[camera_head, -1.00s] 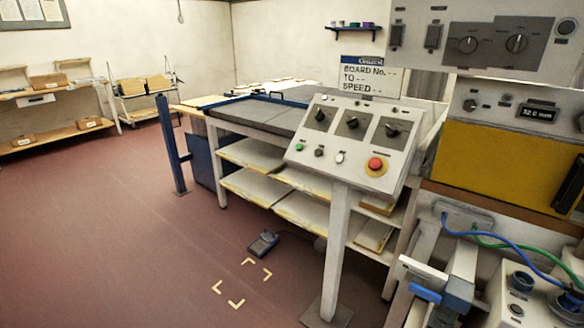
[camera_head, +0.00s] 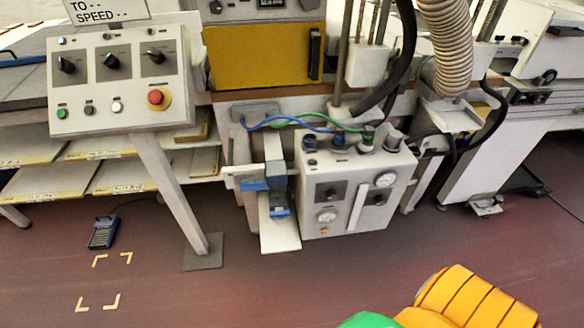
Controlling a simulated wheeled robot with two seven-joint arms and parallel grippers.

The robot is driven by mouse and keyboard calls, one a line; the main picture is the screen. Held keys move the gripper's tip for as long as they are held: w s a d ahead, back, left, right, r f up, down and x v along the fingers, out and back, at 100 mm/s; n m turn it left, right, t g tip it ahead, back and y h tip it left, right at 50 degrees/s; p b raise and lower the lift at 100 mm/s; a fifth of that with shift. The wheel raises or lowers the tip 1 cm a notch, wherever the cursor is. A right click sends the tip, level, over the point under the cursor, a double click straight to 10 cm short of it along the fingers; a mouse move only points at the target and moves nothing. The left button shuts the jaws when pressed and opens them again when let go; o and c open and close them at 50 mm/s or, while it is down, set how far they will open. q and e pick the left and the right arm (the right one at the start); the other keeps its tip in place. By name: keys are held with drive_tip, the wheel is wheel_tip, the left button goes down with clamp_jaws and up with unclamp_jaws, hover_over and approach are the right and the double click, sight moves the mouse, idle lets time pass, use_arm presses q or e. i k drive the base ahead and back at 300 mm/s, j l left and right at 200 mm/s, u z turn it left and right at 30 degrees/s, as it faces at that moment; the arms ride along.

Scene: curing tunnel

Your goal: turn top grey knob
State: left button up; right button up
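A white box (camera_head: 357,200) with gauges stands low in the middle of the view. Several knobs rise from its top: dark blue ones on the left, a green-topped one (camera_head: 367,140), and a grey one (camera_head: 393,139) at the right end. I cannot tell for sure which knob is the top grey one.
A sloped control panel (camera_head: 84,95) with dark knobs and a red button stands left on a post. A yellow panel (camera_head: 260,60) is above the box. Hoses hang at upper right. A foot pedal (camera_head: 103,232) lies on the floor. The red-brown floor (camera_head: 290,280) in front is clear.

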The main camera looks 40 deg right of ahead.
sight(393, 140)
drive_tip(key=z, duration=1.55)
